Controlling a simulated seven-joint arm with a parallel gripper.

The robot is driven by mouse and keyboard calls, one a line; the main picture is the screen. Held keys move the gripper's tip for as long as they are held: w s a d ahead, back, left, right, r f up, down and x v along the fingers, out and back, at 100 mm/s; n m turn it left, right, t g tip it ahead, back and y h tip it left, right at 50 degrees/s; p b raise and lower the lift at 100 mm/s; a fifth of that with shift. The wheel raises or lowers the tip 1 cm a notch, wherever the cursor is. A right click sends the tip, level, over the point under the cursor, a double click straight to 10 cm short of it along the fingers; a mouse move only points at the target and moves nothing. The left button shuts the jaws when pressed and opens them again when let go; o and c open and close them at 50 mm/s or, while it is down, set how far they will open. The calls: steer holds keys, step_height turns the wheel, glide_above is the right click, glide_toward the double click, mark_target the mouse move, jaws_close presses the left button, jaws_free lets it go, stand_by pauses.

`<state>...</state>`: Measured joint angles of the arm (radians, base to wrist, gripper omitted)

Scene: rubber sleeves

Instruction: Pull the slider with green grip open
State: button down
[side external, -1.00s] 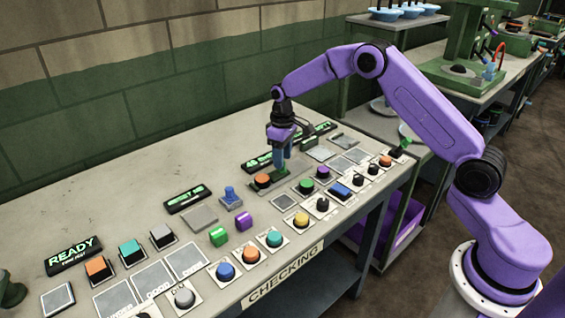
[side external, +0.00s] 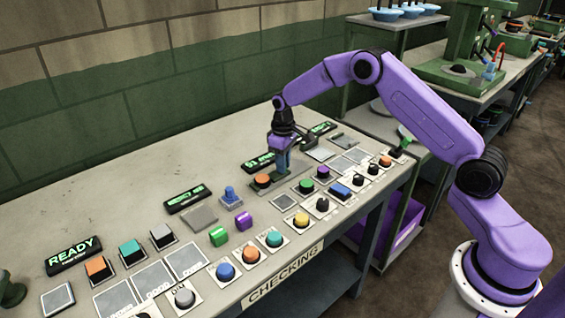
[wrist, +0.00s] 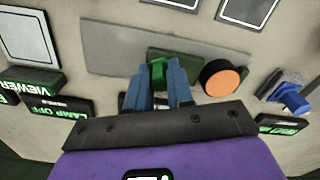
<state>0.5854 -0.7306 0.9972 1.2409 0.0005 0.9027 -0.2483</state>
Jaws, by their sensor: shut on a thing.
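The slider's green grip (wrist: 158,72) shows in the wrist view between the two blue fingertips of my gripper (wrist: 161,78). The fingers press on it from both sides. The grip stands on a darker green carriage (wrist: 180,58) on a long grey plate (wrist: 112,45). In the side view my gripper (side external: 282,164) points down at this plate (side external: 298,181), and its fingers mostly hide the grip. An orange round button (wrist: 222,80) sits close beside the fingers, at the right in the wrist view.
A blue joystick-like control (wrist: 290,97) stands beyond the orange button. Lit display boxes (side external: 188,199) stand along the back.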

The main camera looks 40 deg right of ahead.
steer(key=shift+d, duration=1.4)
steer(key=c, duration=1)
jaws_free()
steer(key=shift+a+r, duration=0.1)
steer(key=shift+r, duration=0.05)
steer(key=shift+r, duration=0.35)
step_height(320, 180, up, 16)
steer(key=shift+r, duration=0.25)
